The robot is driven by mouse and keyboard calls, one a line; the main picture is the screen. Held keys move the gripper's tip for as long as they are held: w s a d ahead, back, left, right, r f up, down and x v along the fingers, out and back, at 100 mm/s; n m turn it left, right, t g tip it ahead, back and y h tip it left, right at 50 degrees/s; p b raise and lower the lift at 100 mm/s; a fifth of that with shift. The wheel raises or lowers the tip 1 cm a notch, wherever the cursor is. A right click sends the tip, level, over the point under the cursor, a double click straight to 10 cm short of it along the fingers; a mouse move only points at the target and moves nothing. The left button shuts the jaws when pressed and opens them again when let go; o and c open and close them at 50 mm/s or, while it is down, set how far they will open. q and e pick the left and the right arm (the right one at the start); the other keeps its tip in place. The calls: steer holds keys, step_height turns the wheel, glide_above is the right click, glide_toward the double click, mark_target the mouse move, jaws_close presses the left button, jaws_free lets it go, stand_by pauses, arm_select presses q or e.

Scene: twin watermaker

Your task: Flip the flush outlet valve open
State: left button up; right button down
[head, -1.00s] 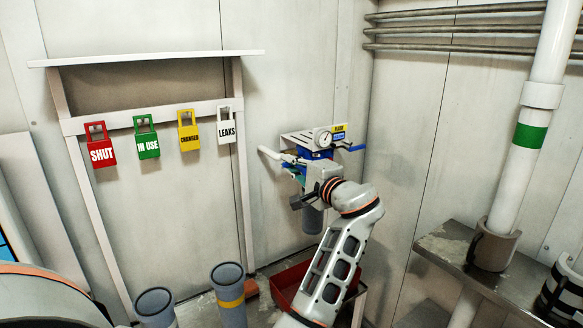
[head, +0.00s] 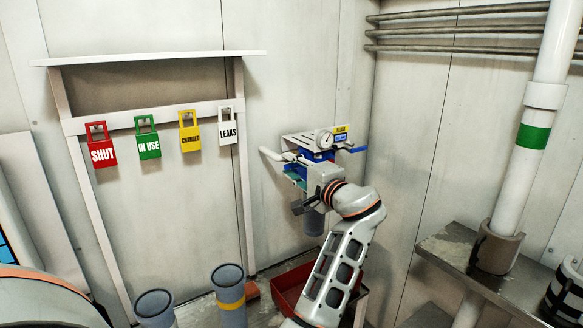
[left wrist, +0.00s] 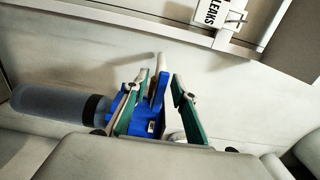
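The valve unit (head: 318,148) is on the back wall, with a round gauge (head: 325,139), yellow and blue labels, a white lever (head: 270,154) pointing left and a blue lever (head: 356,149) pointing right. My left gripper (head: 298,165) is at the unit's front left and hides its lower part. In the left wrist view my left gripper (left wrist: 157,80) is open, its two green-padded fingers on either side of an upright blue part (left wrist: 158,92) and a pale bar. I cannot tell whether either finger touches them. My right gripper is not in view.
A rack with hanging tags (head: 148,137) stands to the left. A metal shelf (head: 450,252) with a white pipe (head: 520,165) is at the right.

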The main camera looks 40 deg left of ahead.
arm_select(q)
step_height(320, 180, up, 9)
steer(key=shift+r, duration=0.55)
